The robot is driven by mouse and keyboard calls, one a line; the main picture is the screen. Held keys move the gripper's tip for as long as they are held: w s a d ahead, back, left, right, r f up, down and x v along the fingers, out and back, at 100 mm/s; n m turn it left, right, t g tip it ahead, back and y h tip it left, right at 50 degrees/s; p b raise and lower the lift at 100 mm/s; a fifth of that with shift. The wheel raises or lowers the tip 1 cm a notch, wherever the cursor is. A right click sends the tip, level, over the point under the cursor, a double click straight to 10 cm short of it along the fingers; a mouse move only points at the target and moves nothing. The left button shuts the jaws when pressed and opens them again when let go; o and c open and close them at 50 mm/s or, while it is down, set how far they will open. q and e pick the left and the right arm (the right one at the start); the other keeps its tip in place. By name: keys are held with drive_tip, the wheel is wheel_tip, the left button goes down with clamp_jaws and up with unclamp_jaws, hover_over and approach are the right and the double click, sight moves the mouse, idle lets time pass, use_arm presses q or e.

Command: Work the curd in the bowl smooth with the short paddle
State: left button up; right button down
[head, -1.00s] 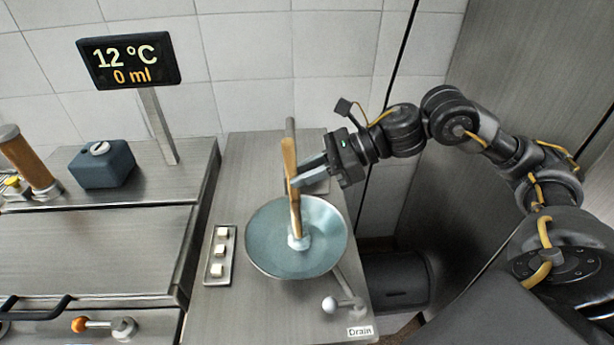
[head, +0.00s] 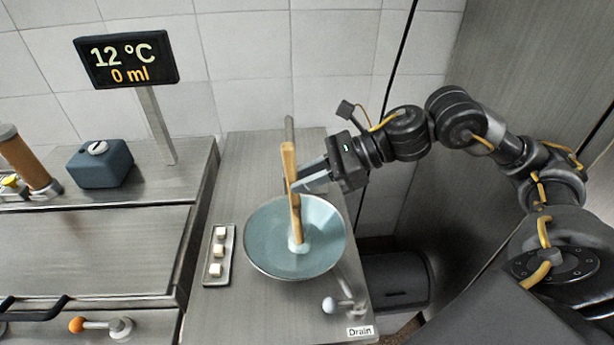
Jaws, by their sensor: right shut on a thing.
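The bowl (head: 268,252), shallow and blue-grey, sits on the steel counter in the middle of the head view. A small pale lump of curd (head: 297,247) lies in it, right of the bowl's centre line. The short wooden paddle (head: 293,190) stands nearly upright with its lower end at the curd, which hides its tip. My right gripper (head: 299,184) reaches in from the right and is shut on the paddle's upper part, above the bowl. My left gripper is not in view.
A narrow tray with white cubes (head: 217,254) lies left of the bowl. A lever with a white knob (head: 328,306) stands at the front right by the "Drain" label (head: 360,331). A display (head: 127,61) reads 12 °C, 0 ml. A dark blue-grey container (head: 100,165) stands further left.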

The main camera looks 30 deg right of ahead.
drive_tip(key=shift+w+d+f+b, duration=0.1)
drive_tip(key=shift+w+d+b, duration=0.15)
drive_tip(key=shift+w+b, duration=0.15)
drive_tip(key=shift+s+a, duration=0.1)
drive_tip(key=shift+s, duration=0.1)
drive_tip(key=shift+s+a, duration=0.3)
drive_tip(key=shift+s, duration=0.4)
drive_tip(key=shift+w, duration=0.1)
drive_tip(key=shift+w+d+b, duration=0.3)
drive_tip(key=shift+w+b, duration=0.15)
drive_tip(key=shift+b, duration=0.1)
drive_tip(key=shift+s, duration=0.15)
